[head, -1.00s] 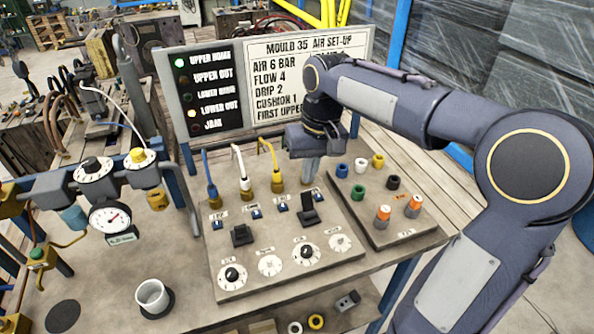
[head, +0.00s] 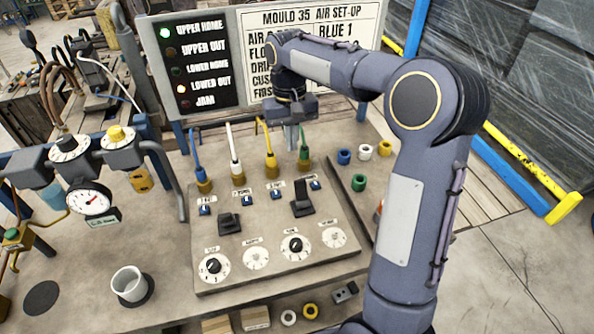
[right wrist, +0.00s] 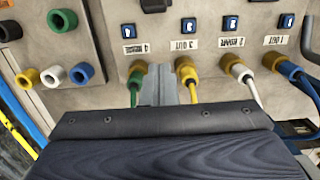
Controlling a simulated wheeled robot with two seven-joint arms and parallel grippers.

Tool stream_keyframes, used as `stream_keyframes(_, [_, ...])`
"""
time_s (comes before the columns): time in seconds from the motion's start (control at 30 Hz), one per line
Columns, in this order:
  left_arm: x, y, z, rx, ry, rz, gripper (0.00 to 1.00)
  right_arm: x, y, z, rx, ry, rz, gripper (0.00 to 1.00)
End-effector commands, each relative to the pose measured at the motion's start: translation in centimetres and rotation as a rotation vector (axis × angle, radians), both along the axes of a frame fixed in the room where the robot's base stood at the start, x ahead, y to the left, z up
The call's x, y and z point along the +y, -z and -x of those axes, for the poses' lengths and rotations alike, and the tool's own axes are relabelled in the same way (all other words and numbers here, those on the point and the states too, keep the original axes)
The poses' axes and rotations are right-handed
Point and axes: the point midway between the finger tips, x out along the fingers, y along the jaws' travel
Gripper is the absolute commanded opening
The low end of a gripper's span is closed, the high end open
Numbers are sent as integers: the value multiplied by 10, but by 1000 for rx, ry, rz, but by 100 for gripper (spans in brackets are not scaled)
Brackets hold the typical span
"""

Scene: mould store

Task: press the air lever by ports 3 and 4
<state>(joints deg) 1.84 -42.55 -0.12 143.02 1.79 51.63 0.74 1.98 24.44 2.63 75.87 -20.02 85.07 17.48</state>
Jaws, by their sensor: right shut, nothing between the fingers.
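The panel (head: 205,280) on the bench carries two black levers. The air lever by ports 3 and 4 (head: 302,200) stands up on the right, below the yellow-hose port (head: 270,165) and the green-hose port (head: 304,160). It shows partly at the top edge in the right wrist view (right wrist: 155,5). The other lever (head: 228,223) sits left, below the blue and white hoses. My right gripper (head: 291,146) is shut and empty, behind the lever, between the yellow and green hoses. Its fingers show in the right wrist view (right wrist: 160,88), apart from the lever. My left gripper is out of view.
Dials (head: 295,245) line the panel's front. A white cup (head: 129,284) stands front left. Regulators with a gauge (head: 90,202) are at left. A side board with coloured rings (head: 359,182) lies right, partly behind my right arm. The set-up sign (head: 350,80) stands behind.

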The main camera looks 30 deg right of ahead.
Motion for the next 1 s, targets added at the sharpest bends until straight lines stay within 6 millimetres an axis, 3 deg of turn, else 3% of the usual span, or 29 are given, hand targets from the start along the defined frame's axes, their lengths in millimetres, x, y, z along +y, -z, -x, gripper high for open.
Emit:
stream_keyframes(0.37, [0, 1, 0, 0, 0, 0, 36, 2, 81, 8, 6, -1, -1, 0])
stream_keyframes(0.63, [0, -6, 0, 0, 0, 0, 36, 9, 65, 37, -1, -1, -1, 0])
stream_keyframes(1.0, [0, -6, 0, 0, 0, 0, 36, 10, 63, 42, 0, 0, 0, 0])
